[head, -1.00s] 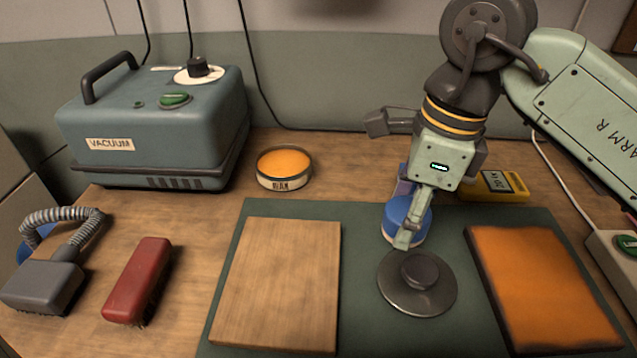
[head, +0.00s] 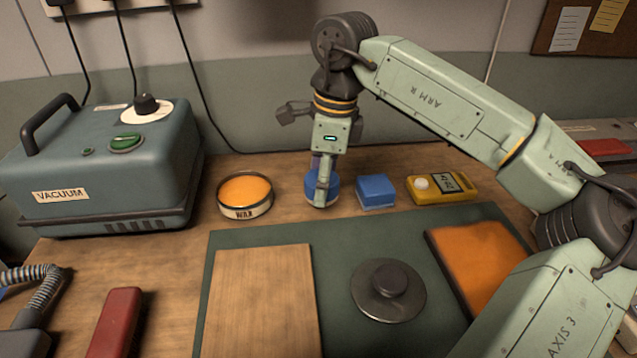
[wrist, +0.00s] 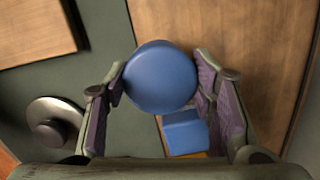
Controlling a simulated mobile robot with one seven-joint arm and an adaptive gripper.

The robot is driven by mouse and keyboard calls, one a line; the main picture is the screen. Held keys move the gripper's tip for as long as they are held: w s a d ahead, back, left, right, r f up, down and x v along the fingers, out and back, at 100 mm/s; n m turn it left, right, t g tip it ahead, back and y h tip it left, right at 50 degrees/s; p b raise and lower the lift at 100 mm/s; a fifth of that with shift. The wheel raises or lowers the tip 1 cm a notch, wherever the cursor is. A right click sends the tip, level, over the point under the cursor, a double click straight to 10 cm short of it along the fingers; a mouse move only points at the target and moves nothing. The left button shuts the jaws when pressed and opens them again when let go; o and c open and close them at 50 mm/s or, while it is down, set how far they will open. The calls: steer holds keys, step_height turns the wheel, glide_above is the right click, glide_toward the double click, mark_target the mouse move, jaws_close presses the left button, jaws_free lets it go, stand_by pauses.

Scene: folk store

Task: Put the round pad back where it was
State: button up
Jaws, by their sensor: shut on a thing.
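The round pad (head: 333,187) is blue on top with a pale underside. My gripper (head: 322,188) is shut on it, pointing down, between the wax tin and the blue block at the back of the bench. In the wrist view the pad (wrist: 160,77) sits between the two purple-lined fingers (wrist: 161,84). A finger hides part of the pad in the head view. I cannot tell whether its underside touches the wood or hangs just above it.
The open wax tin (head: 245,196) is left of the pad, the blue block (head: 376,192) right, then a yellow meter (head: 441,188). In front, a green mat (head: 336,262) bears a wooden board (head: 262,300), a metal disc with a knob (head: 388,292) and an orange panel (head: 478,258). A vacuum (head: 110,170) stands left.

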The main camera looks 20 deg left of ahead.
steer(key=shift+w+a+f, duration=0.1)
steer(key=shift+w+a, duration=0.45)
steer(key=shift+w, duration=0.3)
steer(key=shift+s+f+p, duration=0.1)
steer(key=shift+f+p, duration=0.35)
steer(key=shift+f, duration=1.3)
steer(key=shift+f, duration=0.25)
steer(key=o, duration=1)
steer(key=shift+r, duration=0.1)
steer(key=r, duration=0.4)
steer(key=d+r, duration=0.1)
steer(key=r, duration=0.7)
steer(key=shift+d+r, duration=0.15)
steer(key=shift+d, duration=0.1)
steer(key=shift+w, duration=0.2)
